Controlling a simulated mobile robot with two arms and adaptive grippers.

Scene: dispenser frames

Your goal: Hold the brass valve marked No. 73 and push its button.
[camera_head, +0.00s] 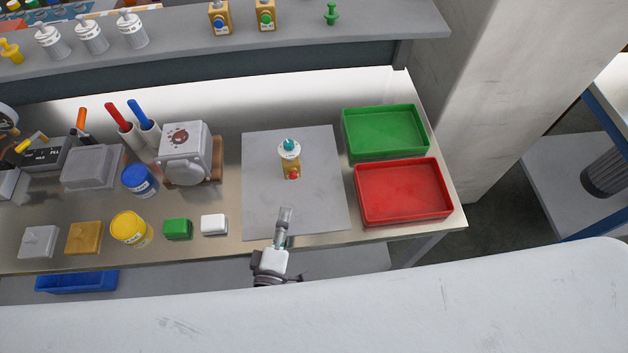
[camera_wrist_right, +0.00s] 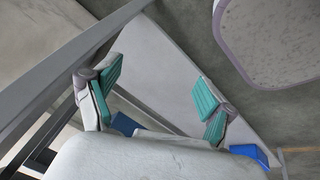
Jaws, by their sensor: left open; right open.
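A brass valve (camera_head: 291,161) stands upright on the grey mat on the bench, with a white collar, a teal knob on top and a red button low on its near side. Its number is too small to read. Two similar brass valves (camera_head: 220,18) and (camera_head: 266,15), with blue and green buttons, stand on the upper shelf. My left gripper (camera_head: 284,222) is open at the mat's front edge, nearer than the mat valve, apart from it and empty. My right gripper (camera_wrist_right: 160,95) is open and empty in the right wrist view; no valve shows there.
A green tray (camera_head: 384,154) and a red tray (camera_head: 404,221) lie right of the mat (camera_head: 333,205). A grey boxed device (camera_head: 184,140), jars and small blocks stand to the left. Bare mat surrounds the valve. The upper shelf (camera_head: 180,46) runs behind the bench.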

